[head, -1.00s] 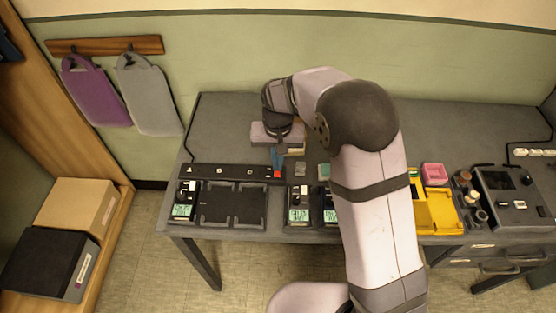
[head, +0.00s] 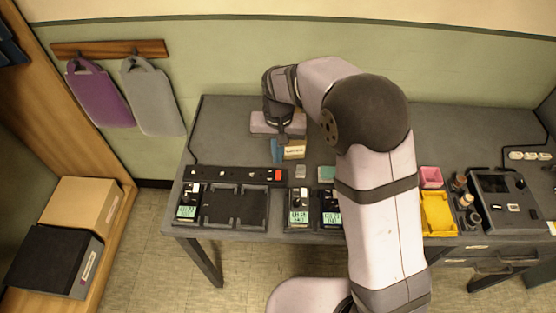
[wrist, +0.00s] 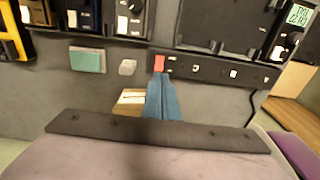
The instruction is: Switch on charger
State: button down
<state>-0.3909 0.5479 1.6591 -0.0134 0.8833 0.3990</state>
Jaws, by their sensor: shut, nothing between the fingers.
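A long black strip (head: 225,174) lies along the table's left part, with a row of small white marks. A red switch (head: 278,174) is at its right end. The wrist view shows the strip (wrist: 215,72) and the red switch (wrist: 159,63). My gripper (head: 277,159) has blue fingers, shut side by side with nothing between them. In the wrist view the fingertips (wrist: 162,76) are just short of the red switch, on the robot-wrist side; I cannot tell whether they touch it. I cannot tell whether the switch is on or off.
A black double-bay unit (head: 234,208) stands before the strip, with display meters (head: 188,203) beside it. A tan labelled block (head: 295,152) lies right of the fingers. A grey piece (head: 300,172) and a green block (head: 326,174) lie further right. A yellow tray (head: 438,212) is beyond my arm.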

notch_tip(320, 180, up, 8)
jog(key=b, duration=0.1)
send_over(279, 171)
jog(key=s, duration=0.1)
jog(key=shift+s+a, duration=0.1)
jog(key=shift+f+b, duration=0.1)
jog(key=shift+b, duration=0.55)
jog(key=s+t+b, duration=0.1)
jog(key=b, duration=0.4)
jog(key=shift+r, duration=0.25)
jog(key=shift+f, duration=0.15)
jog(key=f, duration=0.4)
jog(key=w+f, duration=0.1)
jog(key=f, duration=0.4)
jog(key=f+p, duration=0.1)
jog(key=f, duration=0.3)
jog(key=shift+w+f, duration=0.35)
jog(key=shift+w, duration=0.05)
